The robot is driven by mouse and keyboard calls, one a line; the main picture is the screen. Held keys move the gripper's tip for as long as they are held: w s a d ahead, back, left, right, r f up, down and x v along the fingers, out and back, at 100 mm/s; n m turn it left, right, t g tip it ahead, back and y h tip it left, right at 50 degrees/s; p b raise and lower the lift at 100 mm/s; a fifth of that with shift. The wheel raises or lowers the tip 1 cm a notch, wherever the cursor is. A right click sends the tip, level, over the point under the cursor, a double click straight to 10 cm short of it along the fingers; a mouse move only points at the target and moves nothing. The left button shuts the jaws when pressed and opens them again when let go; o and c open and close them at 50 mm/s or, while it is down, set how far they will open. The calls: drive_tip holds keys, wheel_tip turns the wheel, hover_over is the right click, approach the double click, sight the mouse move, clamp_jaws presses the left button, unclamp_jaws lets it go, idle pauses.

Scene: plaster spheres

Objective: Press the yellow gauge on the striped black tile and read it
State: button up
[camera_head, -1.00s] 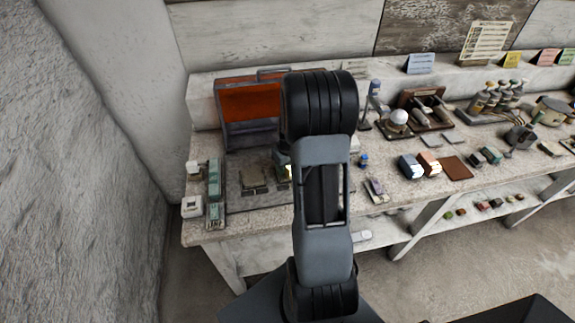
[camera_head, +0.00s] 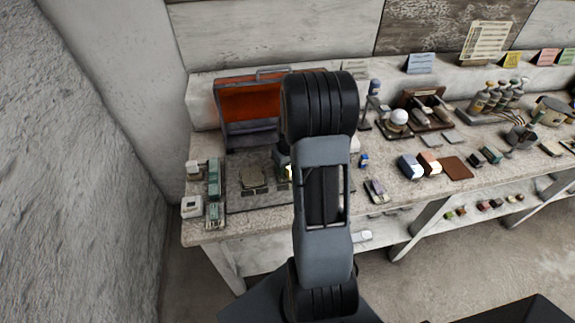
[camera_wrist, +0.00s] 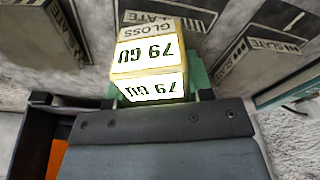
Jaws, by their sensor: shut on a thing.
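The yellow gauge (camera_wrist: 150,62) is a small box marked GLOSS. Its two lit white faces show 79 GU, upside down in the wrist view. My gripper (camera_wrist: 155,88) is shut on it, with green fingers at its sides. A dark tile with a striped SLATE label (camera_wrist: 200,18) lies just behind the gauge; I cannot tell whether they touch.
More dark tiles with SLATE labels lie on either side in the wrist view (camera_wrist: 265,50). An open orange-lidded case (camera_head: 250,100) stands at the back of the bench. Green and white boxes (camera_head: 213,180) stand left of the tiles. A grey wall is close on the left.

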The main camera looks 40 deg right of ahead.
drive_tip(key=shift+s+f, duration=0.15)
drive_tip(key=shift+r+p, duration=2.4)
drive_tip(key=shift+r, duration=1.2)
